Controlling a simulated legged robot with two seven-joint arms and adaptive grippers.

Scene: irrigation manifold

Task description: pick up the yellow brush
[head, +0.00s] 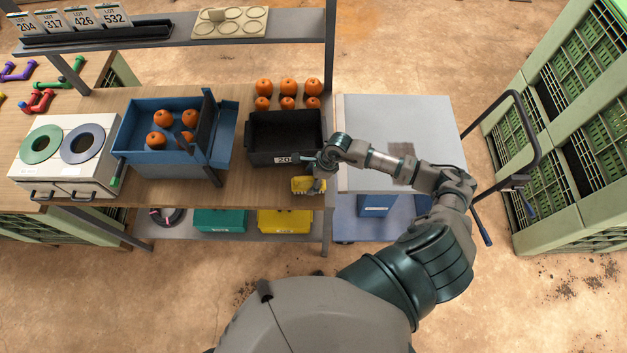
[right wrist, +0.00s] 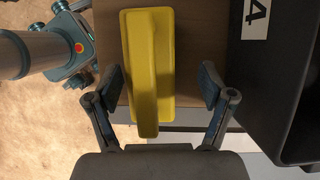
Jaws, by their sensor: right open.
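The yellow brush (head: 303,186) lies on the wooden bench near its front right edge, in front of the black bin. In the right wrist view the brush (right wrist: 150,65) is a long yellow block, with its near end reaching between the fingers. My right gripper (head: 317,178) is over the brush's right side in the head view, partly hiding it. In the right wrist view my right gripper (right wrist: 162,84) is open, one finger on each side of the brush, with gaps visible. I cannot tell its exact height above the bench. My left gripper is not in view.
The black bin (head: 252,143) stands close behind the brush, with several orange fruits behind it. A blue crate (head: 132,146) with orange fruits is to the left. A grey-topped cart (head: 368,112) is right of the bench. Yellow (head: 284,223) and green (head: 220,220) bins sit below.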

